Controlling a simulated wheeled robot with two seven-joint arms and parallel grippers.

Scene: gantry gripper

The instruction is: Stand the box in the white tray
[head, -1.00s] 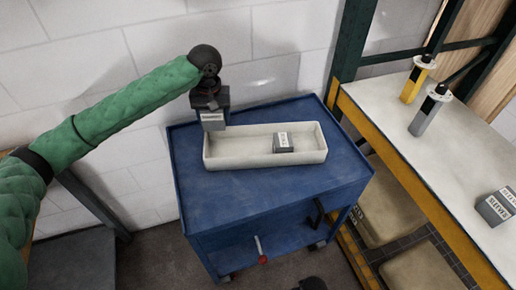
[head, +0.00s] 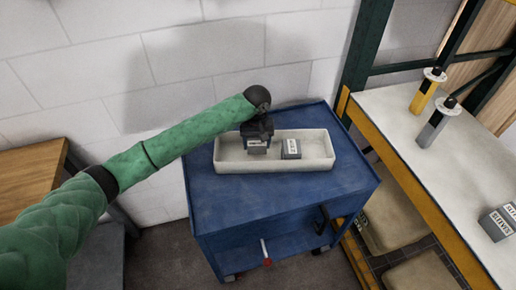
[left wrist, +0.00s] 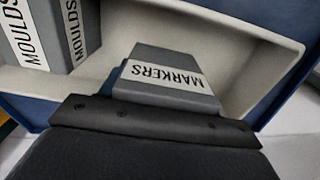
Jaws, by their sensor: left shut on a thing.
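The white tray (head: 240,167) lies on the blue cart and also shows in the left wrist view (left wrist: 245,40). My left gripper (head: 257,140) is shut on a grey box with a white label reading MARKERS (left wrist: 165,75). In the head view this box (head: 257,151) is in the left half of the tray area, below the gripper. Its lower end is inside the tray outline; I cannot tell whether it touches the floor. A second grey box, labelled MOULDS (left wrist: 35,40), stands in the tray to its right in the head view (head: 291,149). My right gripper is not in view.
The blue cart top (head: 275,193) has free room in front of the tray. A pale workbench (head: 400,130) on the right holds a yellow tool (head: 424,92), a grey tool (head: 435,125) and another grey box (head: 497,225). A white wall stands behind the cart.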

